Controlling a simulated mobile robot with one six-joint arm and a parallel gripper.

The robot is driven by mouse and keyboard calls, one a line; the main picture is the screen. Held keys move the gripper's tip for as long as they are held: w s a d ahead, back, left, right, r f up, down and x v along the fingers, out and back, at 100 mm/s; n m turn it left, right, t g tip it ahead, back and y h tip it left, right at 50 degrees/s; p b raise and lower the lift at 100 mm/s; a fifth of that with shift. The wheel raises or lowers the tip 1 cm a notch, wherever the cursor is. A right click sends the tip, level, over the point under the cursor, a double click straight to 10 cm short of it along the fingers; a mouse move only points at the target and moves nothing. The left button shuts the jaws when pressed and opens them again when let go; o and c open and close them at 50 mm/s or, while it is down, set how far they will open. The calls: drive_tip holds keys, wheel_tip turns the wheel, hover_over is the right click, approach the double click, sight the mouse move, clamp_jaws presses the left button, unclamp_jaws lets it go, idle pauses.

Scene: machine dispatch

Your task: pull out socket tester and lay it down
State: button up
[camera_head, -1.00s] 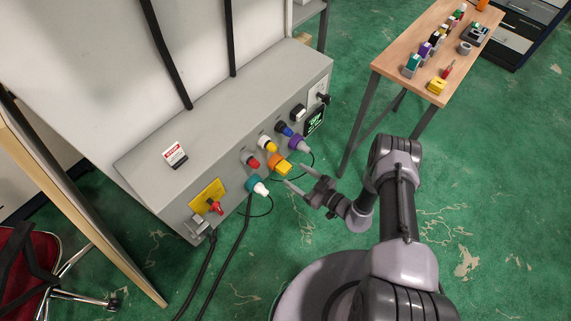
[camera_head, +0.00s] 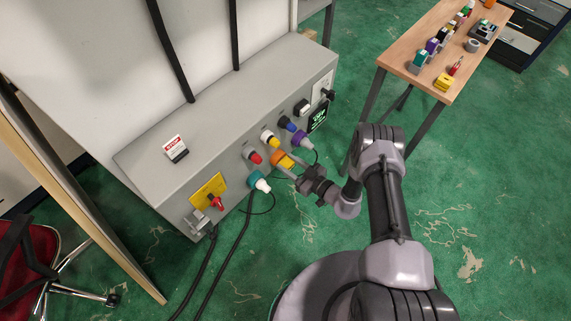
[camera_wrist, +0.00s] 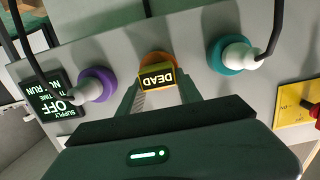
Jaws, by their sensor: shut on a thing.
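The socket tester (camera_head: 287,162) is a yellow block in the orange socket (camera_head: 277,155) on the front of the grey machine panel. In the wrist view the tester (camera_wrist: 158,78) shows a dark display reading DEAD, upside down, with the orange socket rim (camera_wrist: 157,58) behind it. My gripper (camera_head: 293,170) reaches the tester from the right. In the wrist view its two fingers (camera_wrist: 160,92) stand on either side of the tester, shut on it. The finger contact is partly hidden by the gripper body.
A teal socket with a white plug (camera_head: 260,183) and a purple one (camera_head: 301,140) flank the tester, with cables hanging. A yellow plate with a red switch (camera_head: 207,190) is at left. The wooden table (camera_head: 421,75) at upper right bears several small items and some bare surface.

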sight(291, 167)
drive_tip(key=shift+f+v, duration=0.2)
drive_tip(key=shift+v, duration=1.05)
drive_tip(key=shift+f+v, duration=0.2)
drive_tip(key=shift+v, duration=1.05)
clamp_jaws()
wheel_tip(291, 167, up, 9)
drive_tip(key=p, duration=0.5)
drive_tip(key=shift+f+p, duration=0.25)
drive_tip(key=shift+p, duration=0.05)
drive_tip(key=shift+d+r, duration=0.1)
